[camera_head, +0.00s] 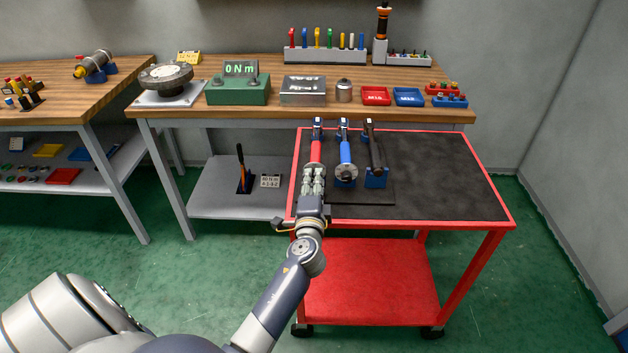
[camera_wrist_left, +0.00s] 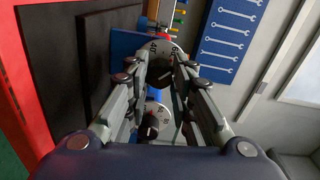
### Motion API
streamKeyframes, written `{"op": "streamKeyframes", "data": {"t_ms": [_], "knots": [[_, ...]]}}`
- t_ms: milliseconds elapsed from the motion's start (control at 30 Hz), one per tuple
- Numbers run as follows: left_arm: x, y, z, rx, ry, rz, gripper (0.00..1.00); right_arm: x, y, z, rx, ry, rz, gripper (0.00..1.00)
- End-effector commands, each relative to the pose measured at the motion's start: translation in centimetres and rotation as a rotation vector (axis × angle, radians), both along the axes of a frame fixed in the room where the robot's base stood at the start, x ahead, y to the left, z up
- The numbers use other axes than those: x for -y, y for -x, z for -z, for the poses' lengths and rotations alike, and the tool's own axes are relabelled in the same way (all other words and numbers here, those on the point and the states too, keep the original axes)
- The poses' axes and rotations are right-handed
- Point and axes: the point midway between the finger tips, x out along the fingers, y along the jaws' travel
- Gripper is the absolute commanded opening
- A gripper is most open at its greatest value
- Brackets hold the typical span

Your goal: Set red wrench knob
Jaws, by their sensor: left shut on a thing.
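The fingers hide much of the knob, and the exact dial setting is not readable. My right gripper is not in view.
The blue wrench (camera_head: 346,151) and the black wrench (camera_head: 376,153) lie close to the right. The red-edged cart (camera_head: 460,185) has free mat on its right. The workbench (camera_head: 270,116) behind holds a green torque tester (camera_head: 238,91), small trays and screwdrivers.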

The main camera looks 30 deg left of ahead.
Motion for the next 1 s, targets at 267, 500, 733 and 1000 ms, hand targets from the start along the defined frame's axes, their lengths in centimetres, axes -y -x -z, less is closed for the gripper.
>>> {"op": "streamKeyframes", "data": {"t_ms": [267, 500, 733, 1000], "knots": [[0.0, 0.0, -0.2, -0.138, -0.225, -0.001, 0.0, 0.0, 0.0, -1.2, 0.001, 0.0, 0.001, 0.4], [0.0, 0.0, -0.2, -0.251, -0.409, -0.001, 0.0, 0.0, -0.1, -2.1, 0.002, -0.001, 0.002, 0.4], [0.0, 0.0, -0.2, -0.337, -0.549, -0.001, 0.0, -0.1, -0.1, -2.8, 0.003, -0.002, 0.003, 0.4], [0.0, 0.0, -0.1, -0.396, -0.647, -0.002, 0.0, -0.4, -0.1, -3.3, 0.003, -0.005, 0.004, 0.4]]}}
